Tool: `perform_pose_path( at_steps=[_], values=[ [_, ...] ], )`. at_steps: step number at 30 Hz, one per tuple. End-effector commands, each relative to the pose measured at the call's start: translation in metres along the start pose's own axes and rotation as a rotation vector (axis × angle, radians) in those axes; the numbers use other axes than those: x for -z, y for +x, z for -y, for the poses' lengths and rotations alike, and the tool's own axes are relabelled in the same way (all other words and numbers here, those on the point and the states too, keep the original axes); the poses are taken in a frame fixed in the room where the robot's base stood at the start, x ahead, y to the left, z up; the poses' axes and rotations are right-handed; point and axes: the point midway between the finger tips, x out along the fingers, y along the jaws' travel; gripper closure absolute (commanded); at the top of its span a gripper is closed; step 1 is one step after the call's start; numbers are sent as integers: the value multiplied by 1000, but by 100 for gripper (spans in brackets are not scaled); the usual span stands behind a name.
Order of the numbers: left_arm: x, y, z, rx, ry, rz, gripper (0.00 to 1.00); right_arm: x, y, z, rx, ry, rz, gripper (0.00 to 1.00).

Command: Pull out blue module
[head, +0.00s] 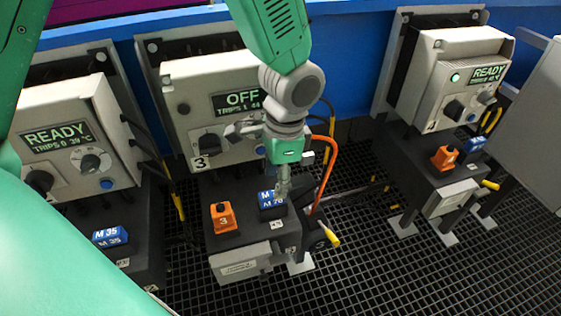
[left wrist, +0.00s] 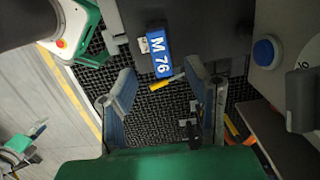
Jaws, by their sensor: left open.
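The blue module (head: 267,204) sits in the dark base of the middle station, beside an orange part marked 3. Its label is partly hidden by my gripper in the head view. In the left wrist view the blue module (left wrist: 159,56) reads M 76 and lies ahead, around the gap between the fingertips. My left gripper (head: 283,186) points down close at the module's right side in the head view. In the left wrist view my left gripper (left wrist: 158,72) has its fingers spread, with nothing held between them. Whether a finger touches the module cannot be told.
The middle control box (head: 183,108) displays OFF. A left box (head: 56,137) and right box (head: 488,73) display READY. Another blue module (head: 109,235) reads M 35. The orange part (head: 223,217) stands close by. An orange cable (head: 329,168) loops at right. Black grating (head: 370,270) is the floor.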

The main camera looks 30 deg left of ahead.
Motion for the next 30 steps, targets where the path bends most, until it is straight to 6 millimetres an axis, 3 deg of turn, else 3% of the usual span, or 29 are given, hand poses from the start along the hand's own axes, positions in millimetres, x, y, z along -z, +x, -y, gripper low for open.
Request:
perform_pose_path(
  at_steps=[3, 9, 22, 24, 26, 30],
  values=[
    [-1, 25, 0, 0, 0, 3, 57, 0, 9, 0, 0, 0, 0, 60],
    [0, 49, 0, 1, 1, 1, 57, -1, 16, 0, 0, 0, -1, 60],
    [0, 56, 0, 2, 1, 0, 57, 0, 17, 0, 0, 0, -1, 60],
    [0, 56, 0, 2, 1, 0, 82, 0, 17, 0, 0, -1, -1, 60],
    [0, 56, 0, 1, 1, 0, 100, 0, 17, 0, 0, -1, -1, 60],
    [0, 56, 0, 2, 0, 0, 100, 0, 17, 0, 0, -1, -1, 60]
  ],
)
